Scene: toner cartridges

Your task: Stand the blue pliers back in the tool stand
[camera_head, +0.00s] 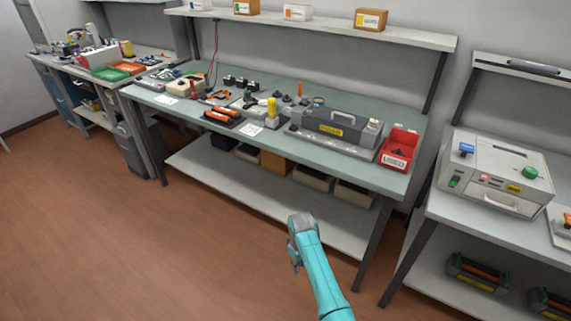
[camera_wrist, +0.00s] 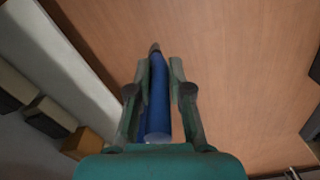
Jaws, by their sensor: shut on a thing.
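My gripper (camera_wrist: 158,68) is shut on the blue pliers (camera_wrist: 159,105) in the wrist view. The pliers lie lengthwise between the two fingers, with a dark end past the fingertips and a rounded blue end near the palm. Below them the wrist view shows brown floor. In the head view my gripper (camera_head: 297,264) hangs in front of the workbench (camera_head: 355,168), below its top; the pliers cannot be made out there. I cannot tell for sure which thing on the bench is the tool stand.
The bench holds a long grey device (camera_head: 337,130), a red bin (camera_head: 399,148), a yellow-topped bottle (camera_head: 272,112) and several small tools. A lower shelf (camera_head: 270,195) carries boxes. A side table with a grey machine (camera_head: 496,170) stands right. The floor (camera_head: 130,240) at left is clear.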

